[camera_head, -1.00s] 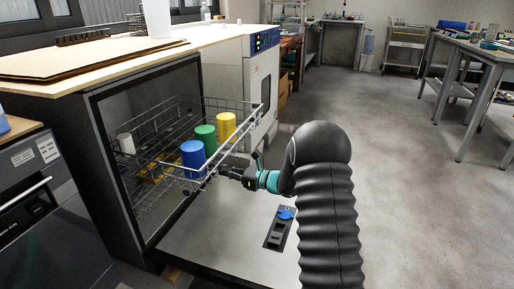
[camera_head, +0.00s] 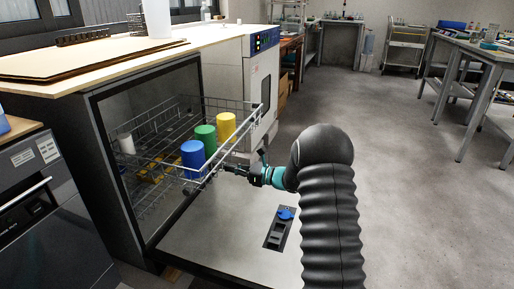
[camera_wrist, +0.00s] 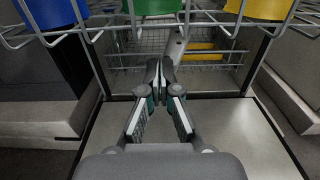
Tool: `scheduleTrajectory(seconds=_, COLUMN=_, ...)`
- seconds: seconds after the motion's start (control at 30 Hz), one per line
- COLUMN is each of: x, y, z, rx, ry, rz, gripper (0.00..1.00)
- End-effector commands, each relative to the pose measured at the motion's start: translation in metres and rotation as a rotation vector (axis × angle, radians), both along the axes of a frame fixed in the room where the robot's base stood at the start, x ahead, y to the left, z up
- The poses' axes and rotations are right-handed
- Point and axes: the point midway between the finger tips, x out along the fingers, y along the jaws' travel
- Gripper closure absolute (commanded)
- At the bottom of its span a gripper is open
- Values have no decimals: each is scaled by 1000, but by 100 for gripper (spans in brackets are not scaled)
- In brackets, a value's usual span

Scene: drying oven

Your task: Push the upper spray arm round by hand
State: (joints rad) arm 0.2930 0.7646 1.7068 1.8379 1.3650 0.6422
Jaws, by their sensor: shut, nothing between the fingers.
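The upper rack (camera_head: 236,101) is pulled out of the open machine and holds a blue cup (camera_head: 193,154), a green cup (camera_head: 206,137) and a yellow cup (camera_head: 226,125). In the wrist view the cups' lower parts show along the top. A long grey bar, which looks like the upper spray arm (camera_wrist: 176,46), slants below the rack, beyond my fingers. My gripper (camera_wrist: 160,68) is shut and empty, pointing inward under the rack. Its tips seem close to the bar's near end; I cannot tell whether they touch. In the head view my gripper (camera_head: 229,168) is at the rack's front edge.
The lowered door (camera_head: 215,245) lies flat below my arm, with a blue-capped dispenser (camera_head: 285,213) on it. Inside are a white cup (camera_head: 126,143) and a yellow item (camera_wrist: 203,50) by the lower rack. Open floor lies to the right.

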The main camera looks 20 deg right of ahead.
Motion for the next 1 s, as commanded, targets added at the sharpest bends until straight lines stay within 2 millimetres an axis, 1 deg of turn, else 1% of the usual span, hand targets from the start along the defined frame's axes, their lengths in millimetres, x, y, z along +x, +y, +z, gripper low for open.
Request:
scheduleTrajectory(seconds=0.43, x=10, y=-16, z=0, rx=-1, ry=1, rz=0, gripper=100)
scheduleTrajectory(seconds=0.87, x=11, y=-17, z=0, rx=0, ry=0, rz=0, gripper=100)
scheduleTrajectory(seconds=1.0, x=14, y=-20, z=0, rx=-1, ry=-1, rz=0, gripper=100)
